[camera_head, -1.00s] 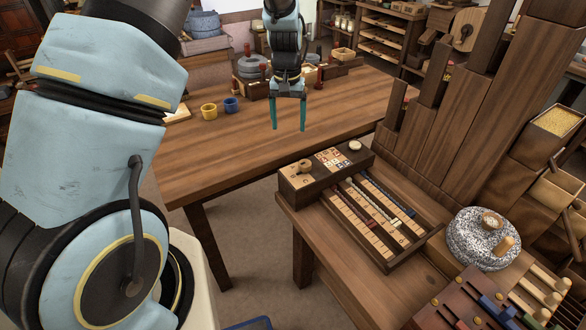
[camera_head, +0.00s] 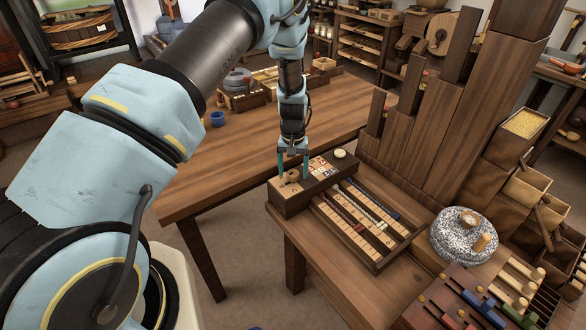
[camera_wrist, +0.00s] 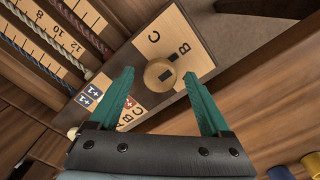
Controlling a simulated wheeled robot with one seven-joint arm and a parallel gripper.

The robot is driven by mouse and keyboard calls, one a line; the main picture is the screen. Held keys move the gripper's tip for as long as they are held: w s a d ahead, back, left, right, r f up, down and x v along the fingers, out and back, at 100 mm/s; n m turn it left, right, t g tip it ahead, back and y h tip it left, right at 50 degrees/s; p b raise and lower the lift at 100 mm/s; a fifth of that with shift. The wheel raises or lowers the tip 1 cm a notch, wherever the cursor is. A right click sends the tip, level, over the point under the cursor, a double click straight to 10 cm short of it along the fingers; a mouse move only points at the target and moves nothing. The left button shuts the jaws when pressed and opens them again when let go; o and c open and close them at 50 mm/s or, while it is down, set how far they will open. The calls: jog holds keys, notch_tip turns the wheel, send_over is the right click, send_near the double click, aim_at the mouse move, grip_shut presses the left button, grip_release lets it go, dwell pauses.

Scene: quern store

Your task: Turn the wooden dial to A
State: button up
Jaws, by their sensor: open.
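The wooden dial (camera_head: 293,176) is a small round knob on the pale plate at the left end of the dark wooden box (camera_head: 288,201). I cannot make out an A on this plate. My gripper (camera_head: 292,163) is open above the dial, pointing down. In the wrist view its green fingers (camera_wrist: 158,79) lie on either side of the dial; I cannot tell whether they touch it.
Lettered tiles (camera_head: 322,168) and a round white button (camera_head: 340,154) sit on the box beside the dial. A tray of numbered strips (camera_head: 357,226) lies in front. Tall wooden boards (camera_head: 440,130) rise to the right. A blue cup (camera_head: 217,119) stands on the large table (camera_head: 200,180).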

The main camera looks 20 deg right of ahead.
jog(key=shift+f, duration=0.35)
jog(key=shift+c, duration=0.4)
grip_shut()
